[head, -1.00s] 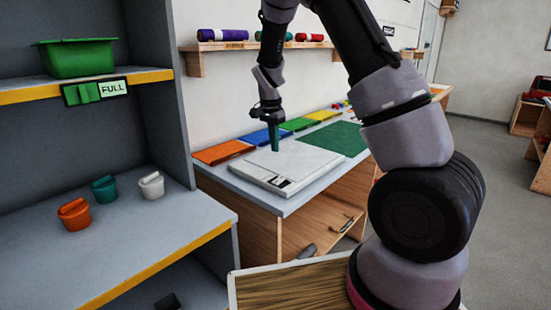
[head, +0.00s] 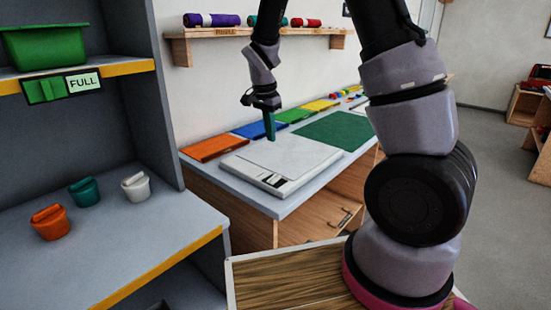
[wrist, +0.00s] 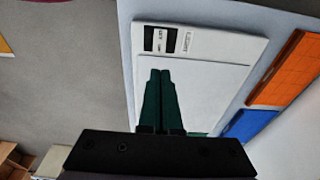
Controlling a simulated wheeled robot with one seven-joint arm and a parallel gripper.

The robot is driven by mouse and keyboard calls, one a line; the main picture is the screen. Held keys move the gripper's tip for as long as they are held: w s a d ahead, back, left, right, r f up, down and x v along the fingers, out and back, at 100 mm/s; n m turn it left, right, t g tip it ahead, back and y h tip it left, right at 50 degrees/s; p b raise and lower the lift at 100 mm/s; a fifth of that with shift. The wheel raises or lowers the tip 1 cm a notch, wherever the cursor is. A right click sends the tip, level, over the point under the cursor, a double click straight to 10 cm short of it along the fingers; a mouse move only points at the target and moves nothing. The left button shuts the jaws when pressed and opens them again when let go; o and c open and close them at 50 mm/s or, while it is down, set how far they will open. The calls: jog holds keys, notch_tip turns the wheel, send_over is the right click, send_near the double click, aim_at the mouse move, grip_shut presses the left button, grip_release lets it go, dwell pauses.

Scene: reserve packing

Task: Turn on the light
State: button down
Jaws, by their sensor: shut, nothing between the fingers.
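A flat white panel (head: 282,165) lies on the grey bench top. It has a small black-and-white marked patch (head: 272,180) at its near edge; in the wrist view the patch (wrist: 167,40) is at the panel's top left, its lettering too small to read surely. I cannot tell whether the panel is lit. My gripper (head: 270,136) has green fingers pointing down over the panel's far left part. In the wrist view the fingers (wrist: 160,72) are together and empty, and the patch is beyond their tips. I cannot tell whether the fingertips touch the panel.
Orange (head: 213,147), blue, green and yellow mats line the wall behind the panel, with a dark green mat (head: 335,130) to its right. A grey shelf unit (head: 150,235) at left holds orange, teal and white pots and a green bin (head: 48,45).

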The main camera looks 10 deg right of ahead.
aim_at(277, 176)
jog(key=shift+d, duration=0.1)
dwell(0.3)
jog(key=f, duration=0.4)
jog(key=w+d+f, duration=0.1)
jog(key=f, duration=0.8)
jog(key=shift+w+d+f, duration=0.15)
jog(key=shift+d+f, duration=0.2)
jog(key=shift+f, duration=0.05)
